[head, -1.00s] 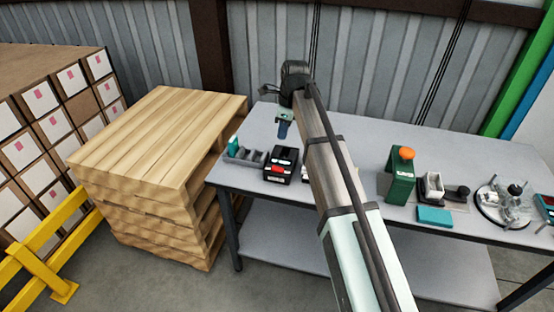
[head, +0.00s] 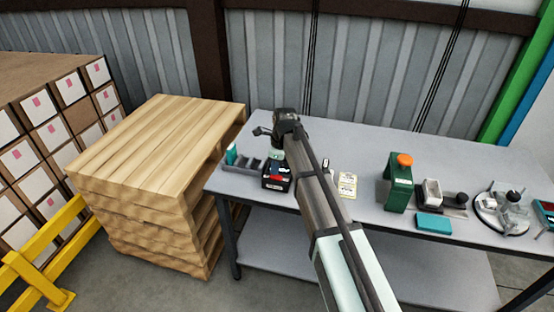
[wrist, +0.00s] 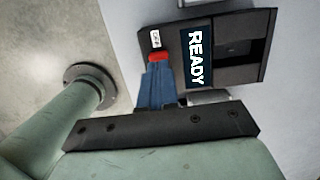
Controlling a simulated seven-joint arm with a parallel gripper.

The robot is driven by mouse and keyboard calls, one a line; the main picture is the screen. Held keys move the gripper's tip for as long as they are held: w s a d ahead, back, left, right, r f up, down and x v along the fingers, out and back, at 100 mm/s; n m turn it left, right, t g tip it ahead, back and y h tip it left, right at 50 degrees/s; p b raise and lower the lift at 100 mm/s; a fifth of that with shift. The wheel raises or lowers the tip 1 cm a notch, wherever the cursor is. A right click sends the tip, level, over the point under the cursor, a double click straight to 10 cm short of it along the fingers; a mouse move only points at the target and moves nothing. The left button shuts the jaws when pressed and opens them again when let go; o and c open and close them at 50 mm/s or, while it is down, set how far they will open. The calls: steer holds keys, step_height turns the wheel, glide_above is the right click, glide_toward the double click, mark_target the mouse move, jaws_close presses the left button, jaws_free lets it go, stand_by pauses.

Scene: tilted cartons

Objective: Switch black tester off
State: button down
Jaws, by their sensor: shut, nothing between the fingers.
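The black tester (head: 272,184) stands near the left front of the bench in the head view, partly hidden by my arm. In the wrist view the black tester (wrist: 225,73) shows a dark screen reading READY (wrist: 195,57), a recessed bay, a small white label (wrist: 155,39) and a red switch part (wrist: 158,57). My gripper's blue fingers (wrist: 158,68) are shut and empty, their tips right at the red part and covering some of it. I cannot tell whether they touch. In the head view the fingers are hidden behind my arm.
A grey compartment tray (head: 240,167) with a teal item sits left of the tester. Pale cards (head: 347,185), a green device with an orange knob (head: 398,187), a teal box (head: 433,223) and a round glass-topped stand (head: 505,211) lie right. Stacked pallets (head: 150,165) adjoin the bench.

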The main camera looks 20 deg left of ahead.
steer(key=shift+a+f, duration=0.1)
steer(key=shift+f, duration=0.45)
